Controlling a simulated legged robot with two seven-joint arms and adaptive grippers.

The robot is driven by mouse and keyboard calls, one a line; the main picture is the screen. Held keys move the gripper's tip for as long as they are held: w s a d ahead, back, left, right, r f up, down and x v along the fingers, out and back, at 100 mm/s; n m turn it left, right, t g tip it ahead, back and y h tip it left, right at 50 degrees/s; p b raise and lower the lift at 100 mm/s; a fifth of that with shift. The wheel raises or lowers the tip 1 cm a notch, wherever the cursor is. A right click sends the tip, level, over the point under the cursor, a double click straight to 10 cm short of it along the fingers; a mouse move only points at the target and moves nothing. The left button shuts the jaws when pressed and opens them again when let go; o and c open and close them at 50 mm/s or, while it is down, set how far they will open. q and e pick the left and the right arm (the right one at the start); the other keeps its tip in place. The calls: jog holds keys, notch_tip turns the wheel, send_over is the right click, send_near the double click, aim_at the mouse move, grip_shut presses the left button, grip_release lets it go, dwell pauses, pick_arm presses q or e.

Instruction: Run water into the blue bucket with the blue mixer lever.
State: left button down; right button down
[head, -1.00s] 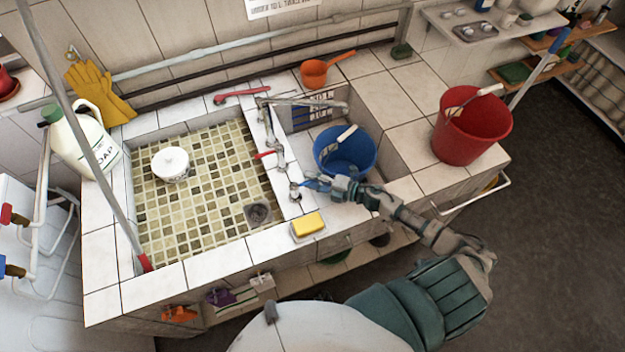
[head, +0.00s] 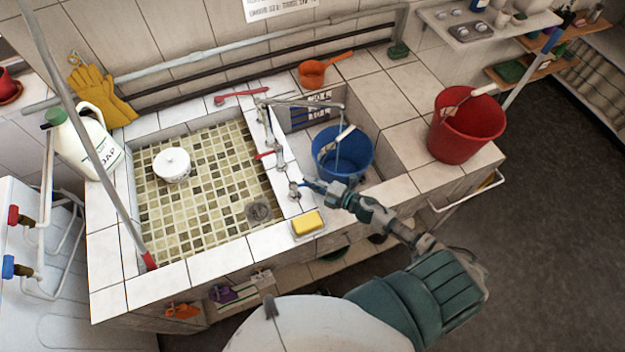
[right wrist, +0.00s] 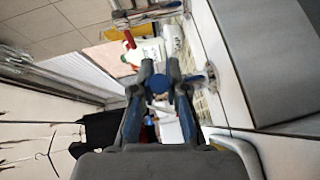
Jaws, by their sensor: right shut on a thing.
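The blue bucket (head: 335,165) stands upright in the right-hand basin, its white-gripped handle leaning over it. The metal spout (head: 305,104) reaches over the bucket. A thin pale line, which looks like a water stream (head: 340,122), drops from the spout tip into the bucket. The blue mixer lever (head: 294,188) is low on the divider between the basins, with a red lever (head: 264,155) farther back. My right gripper (head: 307,185) is shut on the blue lever, whose blue end shows between the fingers in the right wrist view (right wrist: 184,84). My left gripper is out of view.
A yellow sponge (head: 307,222) lies on the front rim near my right gripper. A red bucket (head: 466,128) stands on the right counter. An orange dipper (head: 313,73) lies at the back.

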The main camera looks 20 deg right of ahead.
jog(key=c, duration=1.2)
grip_release()
jog(key=shift+s+a+f, duration=0.15)
jog(key=shift+a, duration=0.3)
jog(key=v, duration=1)
jog(key=shift+s+d, duration=0.25)
jog(key=shift+d, duration=0.1)
jog(key=shift+s+d+r, duration=0.1)
jog(key=shift+s+r, duration=0.1)
jog(key=shift+s, duration=0.25)
